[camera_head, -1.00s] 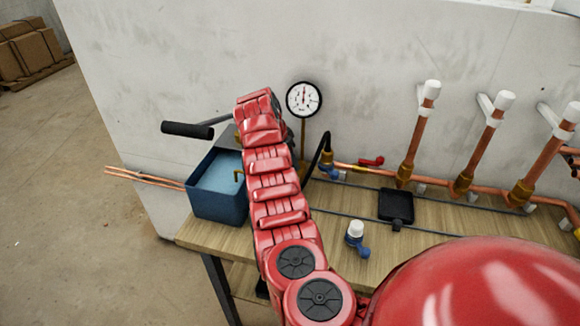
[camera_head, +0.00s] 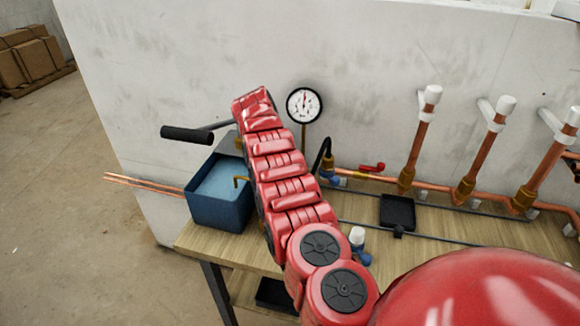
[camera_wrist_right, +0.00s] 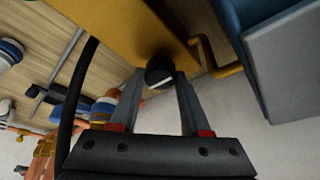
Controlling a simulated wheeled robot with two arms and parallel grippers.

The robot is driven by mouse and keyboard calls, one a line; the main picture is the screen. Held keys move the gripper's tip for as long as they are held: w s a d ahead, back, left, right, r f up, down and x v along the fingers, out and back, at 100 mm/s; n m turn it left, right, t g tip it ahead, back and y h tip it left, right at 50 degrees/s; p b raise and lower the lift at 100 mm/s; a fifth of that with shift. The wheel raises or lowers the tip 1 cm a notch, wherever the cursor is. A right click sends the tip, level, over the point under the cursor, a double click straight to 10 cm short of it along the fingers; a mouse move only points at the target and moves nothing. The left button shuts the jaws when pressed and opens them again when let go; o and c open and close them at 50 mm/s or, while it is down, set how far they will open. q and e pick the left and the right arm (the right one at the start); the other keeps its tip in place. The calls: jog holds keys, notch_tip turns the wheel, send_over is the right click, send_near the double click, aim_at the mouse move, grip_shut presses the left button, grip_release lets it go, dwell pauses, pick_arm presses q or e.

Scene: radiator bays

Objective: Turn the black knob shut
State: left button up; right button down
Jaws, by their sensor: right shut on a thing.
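The black knob (camera_wrist_right: 159,71) shows in the right wrist view, on the side of a yellow-brass block (camera_wrist_right: 125,25). A white line runs across the knob's face, close to level in that picture and tilted slightly up to the right. My right gripper (camera_wrist_right: 161,84) has one finger on each side of the knob and is shut on it. In the head view my red right arm (camera_head: 285,180) reaches up over the pump and hides the knob and the gripper. My left gripper is in neither view.
A blue water tank (camera_head: 203,212) with a black-gripped pump handle (camera_head: 187,134) stands left of my arm. A pressure gauge (camera_head: 304,104) stands behind. A black hose (camera_wrist_right: 84,85) passes near the gripper. Copper pipes (camera_head: 415,150), a red lever (camera_head: 372,167) and a black tray (camera_head: 397,212) lie right.

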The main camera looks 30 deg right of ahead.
jog(key=shift+c, duration=1.8)
grip_release()
jog(key=shift+a+r, duration=0.1)
jog(key=p+v, duration=0.7)
jog(key=v, duration=1)
jog(key=shift+r, duration=0.2)
